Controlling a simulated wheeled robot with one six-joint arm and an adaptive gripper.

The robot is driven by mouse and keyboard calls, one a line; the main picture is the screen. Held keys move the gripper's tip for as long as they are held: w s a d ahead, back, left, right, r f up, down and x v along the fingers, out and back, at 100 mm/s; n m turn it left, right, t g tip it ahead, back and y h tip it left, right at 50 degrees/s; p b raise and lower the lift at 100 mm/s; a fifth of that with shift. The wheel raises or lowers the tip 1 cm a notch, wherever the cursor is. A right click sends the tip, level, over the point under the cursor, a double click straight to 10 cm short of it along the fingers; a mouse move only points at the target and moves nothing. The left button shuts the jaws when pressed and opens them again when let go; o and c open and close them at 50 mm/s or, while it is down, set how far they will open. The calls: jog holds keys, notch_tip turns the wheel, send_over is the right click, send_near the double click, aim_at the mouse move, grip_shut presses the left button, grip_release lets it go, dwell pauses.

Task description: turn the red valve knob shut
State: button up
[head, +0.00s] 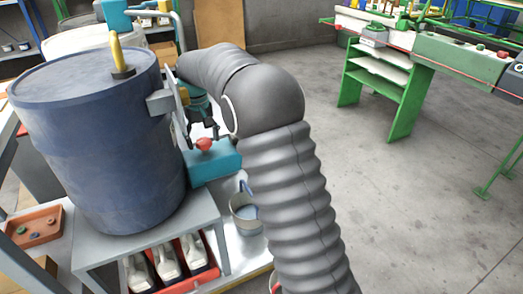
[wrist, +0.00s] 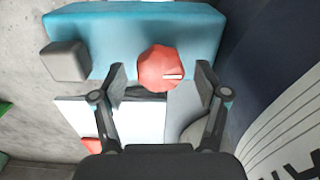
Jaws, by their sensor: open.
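The red valve knob (wrist: 160,69) sits on the face of a teal block (wrist: 190,25) in the wrist view, with a short white mark on its right side. In the head view the knob (head: 205,144) shows on top of the teal block (head: 215,165), right of the blue drum. My gripper (wrist: 160,80) is open in the wrist view, one finger on each side of the knob's lower part, with visible gaps. I cannot tell how deep the fingers reach around it. In the head view my gripper (head: 205,128) is partly hidden behind my arm, close to the knob.
A large blue drum (head: 90,130) stands on a grey stand (head: 150,240) at left, close beside the gripper. A metal bucket (head: 246,215) stands below the teal block. White bottles (head: 165,262) sit under the stand. The floor (head: 410,200) at right is clear.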

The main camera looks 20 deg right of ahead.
aim_at(203, 141)
jog(key=n, duration=0.5)
jog(key=shift+n, duration=0.4)
jog(key=n, duration=0.6)
notch_tip(203, 141, up, 14)
jog(key=s+d+m+t+b, duration=0.1)
jog(key=s+d+m, duration=0.2)
jog(key=s, duration=0.5)
jog(key=s+d+f+m+t+b, duration=0.1)
jog(key=s+d+m, duration=0.2)
jog(key=s, duration=0.6)
jog(key=s+d+m+t+b, duration=0.1)
jog(key=s+d+m, duration=0.3)
jog(key=s, duration=0.4)
jog(key=shift+s+d+f+t, duration=0.2)
jog(key=shift+s+d+t, duration=0.2)
jog(key=shift+d, duration=0.25)
